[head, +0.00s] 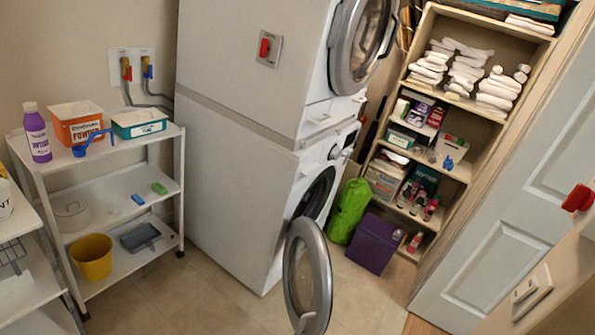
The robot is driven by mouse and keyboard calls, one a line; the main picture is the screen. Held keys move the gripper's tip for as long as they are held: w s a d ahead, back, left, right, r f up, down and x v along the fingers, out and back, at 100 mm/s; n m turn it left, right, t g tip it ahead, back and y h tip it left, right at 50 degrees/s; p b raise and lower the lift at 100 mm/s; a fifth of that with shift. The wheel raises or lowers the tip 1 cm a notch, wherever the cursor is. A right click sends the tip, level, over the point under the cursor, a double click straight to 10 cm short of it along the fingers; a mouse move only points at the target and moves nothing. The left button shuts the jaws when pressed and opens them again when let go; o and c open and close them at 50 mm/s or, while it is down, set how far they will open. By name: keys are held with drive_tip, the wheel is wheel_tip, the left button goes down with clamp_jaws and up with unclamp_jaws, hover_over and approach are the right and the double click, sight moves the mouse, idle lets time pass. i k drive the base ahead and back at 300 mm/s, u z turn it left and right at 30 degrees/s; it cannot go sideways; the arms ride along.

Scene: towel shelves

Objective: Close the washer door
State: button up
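The washer (238,205) is the lower of two stacked white machines in the middle of the view, with its front facing right. Its round door (308,275) has a grey rim and dark glass. The door stands open, swung out from the front toward the bottom of the view. The dark round opening (317,193) shows above and behind it. The door's lowest part is near the picture's bottom edge. My gripper is not in view, so its state and its place relative to the door are hidden.
A second machine (255,75) with a round door (362,42) sits on top. A green bag (349,211) and a purple box (373,243) stand on the floor beyond the open door. Shelves (428,228) and a white room door (500,230) are right. A white cart (158,205) stands left. Floor (205,305) is clear left of the washer door.

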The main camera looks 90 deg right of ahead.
sight(304, 237)
drive_tip(key=z, duration=0.75)
drive_tip(key=i, duration=0.8)
drive_tip(key=z, duration=2.05)
